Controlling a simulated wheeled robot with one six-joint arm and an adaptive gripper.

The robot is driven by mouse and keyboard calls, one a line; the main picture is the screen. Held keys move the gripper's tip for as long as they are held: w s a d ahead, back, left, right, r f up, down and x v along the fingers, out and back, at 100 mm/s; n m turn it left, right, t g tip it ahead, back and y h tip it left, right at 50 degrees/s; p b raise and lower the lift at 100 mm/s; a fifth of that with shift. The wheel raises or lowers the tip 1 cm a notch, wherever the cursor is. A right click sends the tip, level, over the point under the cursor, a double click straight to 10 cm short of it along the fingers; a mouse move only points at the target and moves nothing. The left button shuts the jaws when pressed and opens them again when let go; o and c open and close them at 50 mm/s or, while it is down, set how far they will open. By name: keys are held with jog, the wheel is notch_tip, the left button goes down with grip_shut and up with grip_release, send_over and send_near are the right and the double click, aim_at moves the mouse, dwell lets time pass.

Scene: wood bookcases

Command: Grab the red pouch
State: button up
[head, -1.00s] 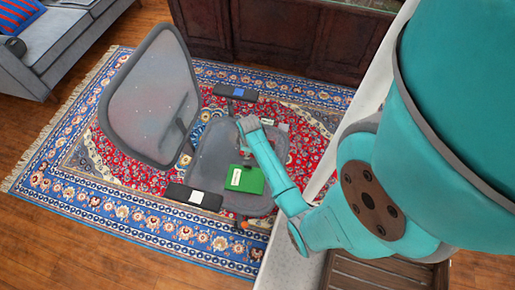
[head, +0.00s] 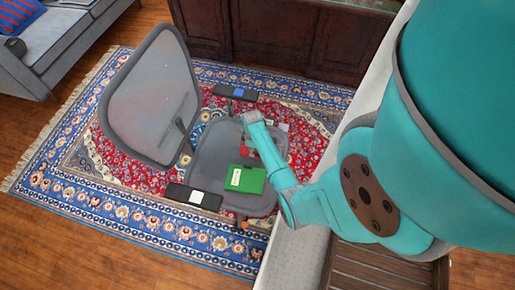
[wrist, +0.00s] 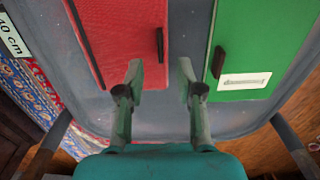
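The red pouch (wrist: 122,35) lies flat on the grey chair seat in the wrist view, with dark strips on it. In the head view a small part of the red pouch (head: 246,149) shows beside my arm, which hides the rest. My gripper (wrist: 160,76) is open and empty in the wrist view. Its left finger appears over the pouch's right part, and its right finger appears over the grey gap beside it. I cannot tell how high the fingers are above the seat. The fingers are not clear in the head view.
A green pouch-like item (wrist: 268,45) with a white label lies right of the red pouch; it also shows in the head view (head: 252,184). The chair's backrest (head: 155,95) and armrests (head: 193,197) surround the seat. A patterned rug (head: 130,222) lies below.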

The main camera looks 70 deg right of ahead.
jog(key=shift+f, duration=1.6)
grip_shut()
jog(key=shift+r, duration=0.15)
